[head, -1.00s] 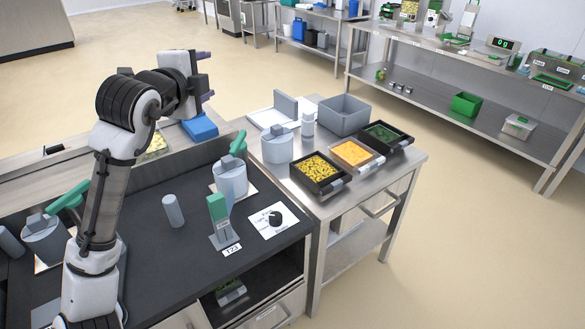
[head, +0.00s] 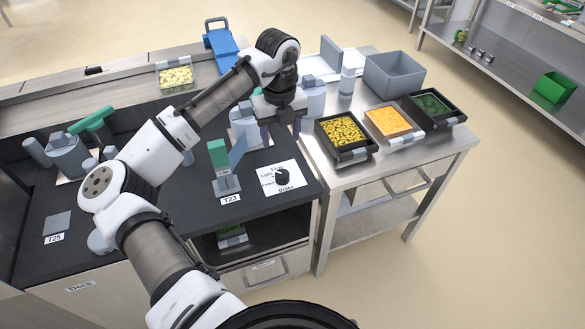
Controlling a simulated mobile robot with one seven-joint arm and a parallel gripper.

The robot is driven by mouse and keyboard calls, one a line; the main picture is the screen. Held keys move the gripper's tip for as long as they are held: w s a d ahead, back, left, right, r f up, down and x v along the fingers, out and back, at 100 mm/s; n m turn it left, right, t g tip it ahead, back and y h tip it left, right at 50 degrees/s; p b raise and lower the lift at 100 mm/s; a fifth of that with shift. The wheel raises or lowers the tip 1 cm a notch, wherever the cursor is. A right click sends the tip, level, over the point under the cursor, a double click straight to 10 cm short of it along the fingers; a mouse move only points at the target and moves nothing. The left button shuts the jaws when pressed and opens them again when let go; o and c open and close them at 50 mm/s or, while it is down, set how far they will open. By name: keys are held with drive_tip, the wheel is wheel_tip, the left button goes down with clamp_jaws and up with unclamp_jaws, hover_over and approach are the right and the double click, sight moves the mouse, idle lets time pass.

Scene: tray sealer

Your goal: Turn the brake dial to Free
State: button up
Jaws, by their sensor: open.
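The brake dial (head: 282,176) is a round black knob on a white label plate (head: 272,187) at the right front corner of the dark deck. The plate carries small words, including one that reads like "Brake"; the others are too small to read surely. I cannot tell where the knob points. My gripper (head: 281,133) is open and empty, pointing down, beyond and above the dial in the picture. Its dark purple fingers stand apart from the knob.
A green-topped lever block (head: 218,154) labelled T23 stands left of the dial. A grey pot (head: 242,128) is partly hidden behind my gripper. A steel table (head: 335,180) with food trays (head: 344,134) adjoins the deck at the right.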

sight(282, 174)
wheel_tip(282, 174, down, 14)
drive_tip(key=shift+r+p, duration=0.2)
drive_tip(key=shift+p, duration=0.7)
drive_tip(key=c, duration=1)
